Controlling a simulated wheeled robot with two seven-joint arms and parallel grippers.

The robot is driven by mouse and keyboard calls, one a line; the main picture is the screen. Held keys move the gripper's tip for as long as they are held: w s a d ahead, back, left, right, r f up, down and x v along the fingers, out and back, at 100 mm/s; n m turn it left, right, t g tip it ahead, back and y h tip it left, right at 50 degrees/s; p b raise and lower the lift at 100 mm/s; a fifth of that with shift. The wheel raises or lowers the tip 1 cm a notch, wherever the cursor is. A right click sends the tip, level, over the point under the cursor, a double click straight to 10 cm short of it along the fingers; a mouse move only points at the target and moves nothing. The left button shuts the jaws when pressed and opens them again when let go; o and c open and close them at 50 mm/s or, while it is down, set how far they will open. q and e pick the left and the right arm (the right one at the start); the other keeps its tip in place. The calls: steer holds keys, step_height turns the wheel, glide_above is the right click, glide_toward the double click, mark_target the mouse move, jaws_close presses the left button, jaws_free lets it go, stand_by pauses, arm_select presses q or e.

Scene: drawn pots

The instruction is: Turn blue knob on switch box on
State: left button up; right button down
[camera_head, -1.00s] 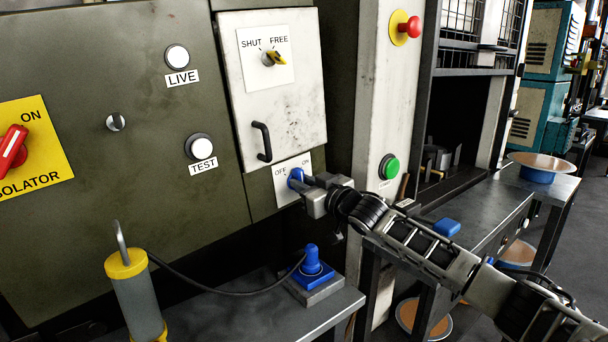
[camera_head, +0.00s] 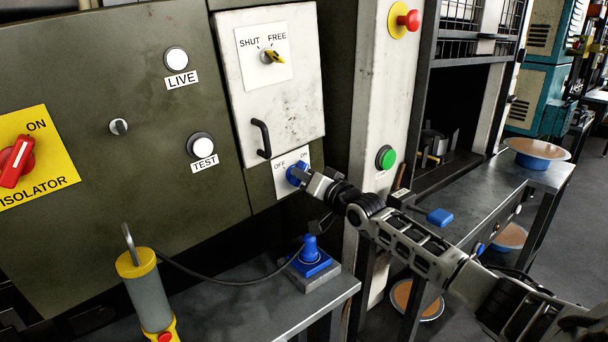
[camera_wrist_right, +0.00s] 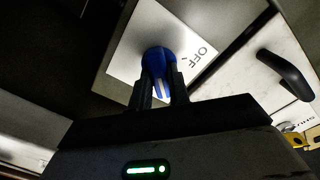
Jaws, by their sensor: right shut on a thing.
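The blue knob (camera_head: 293,174) sits on a white plate (camera_head: 280,188) marked OFF and ON, low on the grey-green switch box (camera_head: 110,180). My right gripper (camera_head: 304,180) is shut on the knob, coming from the right. In the right wrist view the blue knob (camera_wrist_right: 158,60) is between the two dark fingers of the gripper (camera_wrist_right: 160,88), with a white mark on its near side. The OFF label is readable there; ON is hidden. I cannot tell exactly which label the knob points to. My left gripper is not in view.
A white door (camera_head: 275,110) with a black handle (camera_head: 261,138) is just above the knob. A blue joystick (camera_head: 310,250) and a yellow-capped grey cylinder (camera_head: 146,290) stand below. A post with a green button (camera_head: 385,157) is to the right.

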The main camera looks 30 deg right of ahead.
steer(key=shift+m, duration=0.3)
steer(key=c, duration=1.3)
jaws_free()
steer(key=shift+s, duration=0.15)
steer(key=s, duration=0.5)
steer(key=s+d, duration=0.1)
steer(key=s, duration=0.4)
steer(key=s+b, duration=0.1)
steer(key=s, duration=0.4)
steer(key=shift+s+d, duration=0.15)
steer(key=shift+s, duration=0.15)
